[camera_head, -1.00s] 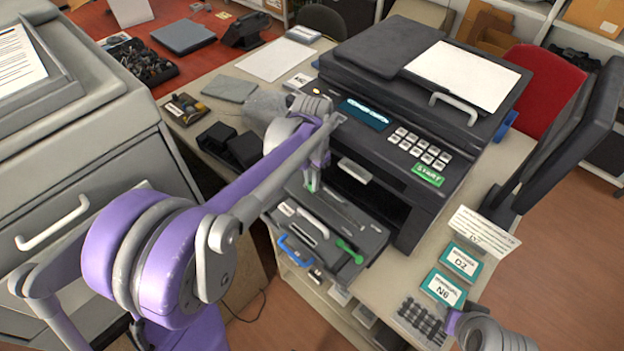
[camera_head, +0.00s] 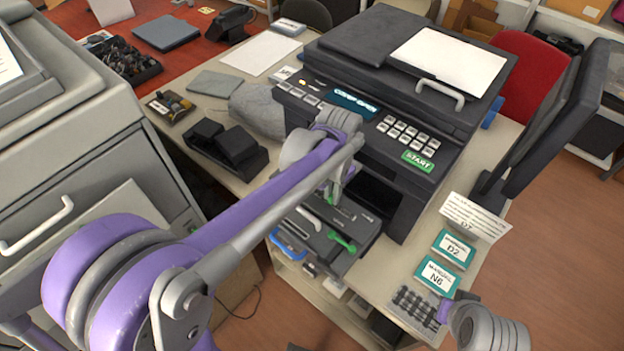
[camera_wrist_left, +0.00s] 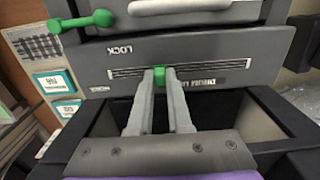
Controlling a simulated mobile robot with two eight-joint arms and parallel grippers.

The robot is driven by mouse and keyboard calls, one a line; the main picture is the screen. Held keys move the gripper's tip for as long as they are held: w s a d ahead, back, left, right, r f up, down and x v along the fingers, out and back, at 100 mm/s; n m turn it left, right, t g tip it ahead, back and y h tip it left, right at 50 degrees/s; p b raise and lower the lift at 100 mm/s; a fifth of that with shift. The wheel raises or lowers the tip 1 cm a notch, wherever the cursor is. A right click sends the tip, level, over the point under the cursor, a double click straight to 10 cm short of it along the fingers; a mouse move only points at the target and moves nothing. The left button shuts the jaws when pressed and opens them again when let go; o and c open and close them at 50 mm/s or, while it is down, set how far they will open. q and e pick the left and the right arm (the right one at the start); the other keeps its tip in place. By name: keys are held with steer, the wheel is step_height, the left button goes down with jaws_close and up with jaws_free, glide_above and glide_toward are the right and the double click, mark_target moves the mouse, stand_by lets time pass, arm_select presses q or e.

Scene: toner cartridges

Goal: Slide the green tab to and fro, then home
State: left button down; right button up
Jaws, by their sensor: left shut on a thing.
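The green tab (camera_wrist_left: 160,71) sits in a long slot in a grey panel (camera_wrist_left: 240,45), which carries the word LOCK, in the left wrist view. My left gripper (camera_wrist_left: 161,76) is shut on the tab, with one finger on each side. The tab stands nearer the slot's left end than its right end in that view. In the head view my left gripper (camera_head: 334,195) reaches down at the pulled-out front unit of the printer (camera_head: 400,130), and my arm hides part of it.
A green lever (camera_head: 343,243) lies close beside the slot panel, also seen in the left wrist view (camera_wrist_left: 88,20). A blue handle (camera_head: 289,243) is at the unit's front. Two labelled boxes, D2 (camera_head: 453,248) and N6 (camera_head: 439,277), lie on the table to the right.

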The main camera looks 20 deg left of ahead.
arm_select(q)
steer(key=s+d, duration=0.1)
steer(key=d, duration=0.3)
steer(key=s+d, duration=0.1)
steer(key=d, duration=0.2)
steer(key=shift+s, duration=0.3)
steer(key=shift+d, duration=0.1)
steer(key=c, duration=0.8)
jaws_free()
steer(key=shift+d, duration=0.1)
steer(key=shift+c, duration=0.2)
steer(key=shift+r, duration=0.3)
step_height(320, 180, up, 10)
steer(key=shift+r, duration=0.1)
